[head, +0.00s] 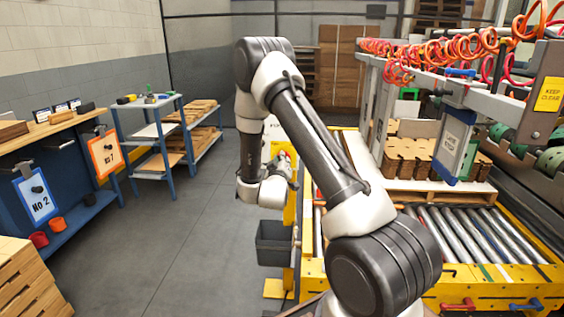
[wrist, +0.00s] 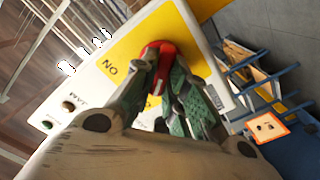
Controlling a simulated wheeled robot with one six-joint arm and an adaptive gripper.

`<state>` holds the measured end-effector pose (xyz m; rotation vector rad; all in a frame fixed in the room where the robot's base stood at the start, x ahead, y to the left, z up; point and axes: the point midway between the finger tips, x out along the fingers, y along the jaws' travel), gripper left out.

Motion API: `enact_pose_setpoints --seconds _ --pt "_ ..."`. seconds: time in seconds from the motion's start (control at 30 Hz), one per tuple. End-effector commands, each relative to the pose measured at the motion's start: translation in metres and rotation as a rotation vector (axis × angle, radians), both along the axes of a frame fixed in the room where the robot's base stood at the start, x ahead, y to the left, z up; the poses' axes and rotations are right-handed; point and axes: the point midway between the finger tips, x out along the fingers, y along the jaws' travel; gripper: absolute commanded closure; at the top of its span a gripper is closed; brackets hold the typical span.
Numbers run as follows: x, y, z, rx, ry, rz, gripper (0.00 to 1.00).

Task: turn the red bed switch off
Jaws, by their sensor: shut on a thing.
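The red switch (wrist: 155,52) is a rounded red handle on a yellow patch of a white control panel (wrist: 118,48) in the wrist view. My gripper (wrist: 163,72) has its green-grey fingers closed around the handle, which shows between and above the fingertips. In the head view my gripper (head: 283,165) is at the yellow post, left of the roller bed, with a small bit of red at its tips. The fingers hide part of the handle, so its exact angle is hard to tell.
Dark knobs (wrist: 68,105) sit on the same panel. A grey bin (head: 272,243) hangs below my gripper. The roller bed (head: 465,235) has red (head: 458,305) and blue (head: 525,305) handles along its front. The floor (head: 190,250) to the left is clear.

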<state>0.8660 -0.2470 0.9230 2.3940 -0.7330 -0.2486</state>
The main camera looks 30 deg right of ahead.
Motion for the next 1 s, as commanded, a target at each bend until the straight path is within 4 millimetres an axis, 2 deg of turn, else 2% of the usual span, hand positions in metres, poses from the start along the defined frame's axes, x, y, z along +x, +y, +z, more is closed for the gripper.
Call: enact_pose_setpoints --seconds 0.3,0.87,0.9,1.0 --pt "-0.0003 0.0006 -0.0018 -0.1 0.071 0.0 1.0" --pt "-0.0004 0.0009 -0.0021 -0.12 0.086 0.0 1.0" --pt "-0.0004 0.0009 -0.0021 -0.12 0.086 0.0 0.79" --pt "-0.0002 0.0008 -0.0018 -0.12 0.085 0.0 0.64"
